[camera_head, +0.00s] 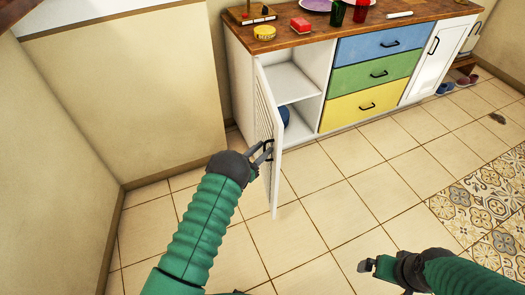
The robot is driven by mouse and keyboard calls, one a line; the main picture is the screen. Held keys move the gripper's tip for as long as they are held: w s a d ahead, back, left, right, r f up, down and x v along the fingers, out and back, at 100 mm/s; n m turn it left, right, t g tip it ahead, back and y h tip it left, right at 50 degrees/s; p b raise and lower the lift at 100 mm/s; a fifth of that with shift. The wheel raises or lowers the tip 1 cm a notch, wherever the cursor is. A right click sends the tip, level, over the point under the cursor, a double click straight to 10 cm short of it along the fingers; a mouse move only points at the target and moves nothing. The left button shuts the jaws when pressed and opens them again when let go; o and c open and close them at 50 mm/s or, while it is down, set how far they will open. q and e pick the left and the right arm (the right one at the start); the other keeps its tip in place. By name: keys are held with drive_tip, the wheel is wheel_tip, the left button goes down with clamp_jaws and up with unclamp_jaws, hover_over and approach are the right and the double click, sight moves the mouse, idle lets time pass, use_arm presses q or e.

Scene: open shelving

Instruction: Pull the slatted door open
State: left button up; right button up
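The white slatted door (265,112) of the low cabinet stands swung well open, hinged at its left side, its free edge toward me. A dark handle (269,149) is on its outer face near the free edge. My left gripper (264,151) is at this handle, its two fingers spread apart around or beside it; whether they touch it I cannot tell. My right gripper (366,265) is low at the right, over the floor and away from the cabinet. Its fingers are too small and edge-on to tell their state.
Inside the cabinet are a white shelf (292,84) and a blue object (285,116), partly hidden by the door. Blue, green and yellow drawers (366,107) are to its right. A beige wall (150,95) bounds the left. The tiled floor (330,200) before the cabinet is clear.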

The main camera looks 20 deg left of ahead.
use_arm(q)
drive_tip(key=shift+s+d, duration=0.15)
drive_tip(key=shift+d, duration=0.1)
drive_tip(key=p+v, duration=0.4)
drive_tip(key=v, duration=1.2)
drive_tip(key=shift+s+a+f, duration=0.2)
drive_tip(key=shift+s+a, duration=0.05)
drive_tip(key=shift+s, duration=0.1)
drive_tip(key=shift+w, duration=0.1)
